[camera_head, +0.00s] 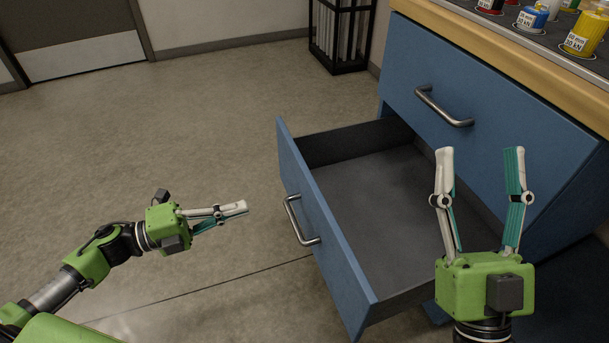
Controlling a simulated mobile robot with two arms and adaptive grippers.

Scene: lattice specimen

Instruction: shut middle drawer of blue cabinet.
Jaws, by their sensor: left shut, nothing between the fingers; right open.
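The blue cabinet (500,104) stands at the right, with an upper drawer that is shut. Below it the middle drawer (327,236) is pulled far out. Its grey inside (372,192) looks empty, and its front has a metal handle (300,222). My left gripper (246,208) is shut and empty, left of the drawer front and apart from its handle. My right gripper (480,152) is open and empty, fingers pointing up in the picture, in front of the drawer's right side and the cabinet. Part of the drawer's right side is hidden behind it.
The wooden cabinet top (510,54) carries several labelled cans, including a yellow one (586,33). A black-framed rack (341,34) stands at the back by the wall. The floor (190,110) left of the drawer is clear. A door (75,27) is at the far left.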

